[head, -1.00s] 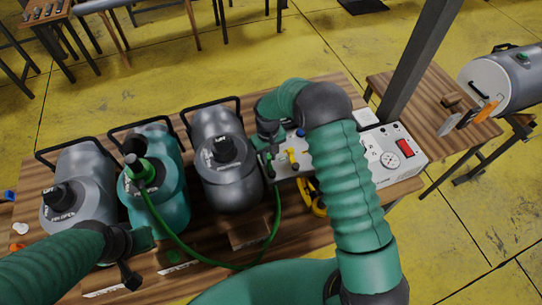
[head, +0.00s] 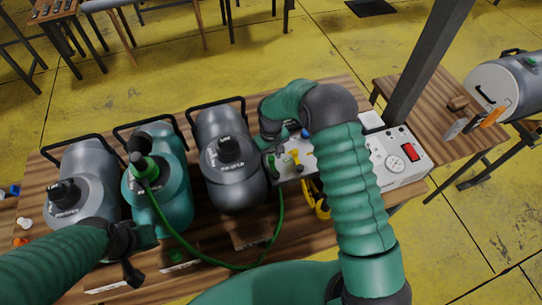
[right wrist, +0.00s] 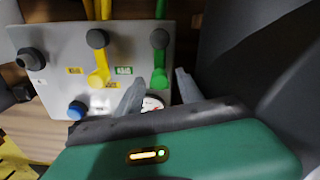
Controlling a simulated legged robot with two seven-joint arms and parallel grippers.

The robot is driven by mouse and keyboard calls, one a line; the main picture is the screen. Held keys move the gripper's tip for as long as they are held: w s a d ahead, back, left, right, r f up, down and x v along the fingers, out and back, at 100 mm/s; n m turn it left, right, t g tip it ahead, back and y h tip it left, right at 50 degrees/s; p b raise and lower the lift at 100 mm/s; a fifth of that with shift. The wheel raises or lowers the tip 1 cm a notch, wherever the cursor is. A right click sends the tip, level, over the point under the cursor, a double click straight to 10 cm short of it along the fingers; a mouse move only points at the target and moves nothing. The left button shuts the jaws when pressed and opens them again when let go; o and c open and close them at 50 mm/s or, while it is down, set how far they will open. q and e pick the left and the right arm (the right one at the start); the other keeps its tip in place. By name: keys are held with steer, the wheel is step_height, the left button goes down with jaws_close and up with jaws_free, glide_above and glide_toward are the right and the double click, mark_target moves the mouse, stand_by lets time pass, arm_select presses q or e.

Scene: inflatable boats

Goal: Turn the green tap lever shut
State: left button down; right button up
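The green tap lever (right wrist: 160,60) is on a light grey panel (right wrist: 60,48), right of a yellow lever (right wrist: 98,62), with a green hose above it. In the right wrist view my right gripper (right wrist: 161,88) has its two fingers spread on either side of the green lever's lower end. No grip on it shows; contact cannot be told.
A teal canister (head: 172,190) with a green hose (head: 200,258) stands between two grey canisters on the wooden table. A white box with a gauge and red switch (head: 410,152) is right of the panel. A dark post (head: 425,75) rises behind it.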

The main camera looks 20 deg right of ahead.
mark_target(271, 158)
step_height(271, 158, up, 17)
steer(key=b, duration=0.2)
steer(key=shift+f, duration=0.2)
steer(key=shift+s, duration=0.1)
steer(key=s+a+f+m+t, duration=0.1)
steer(key=s+f, duration=0.3)
steer(key=s, duration=1.6)
steer(key=shift+s+a+f+m+t, duration=0.2)
steer(key=shift+s+m+t, duration=0.15)
steer(key=shift+m+t, duration=0.35)
steer(key=shift+s+r, duration=0.15)
steer(key=shift+s, duration=0.05)
steer(key=shift+w, duration=0.15)
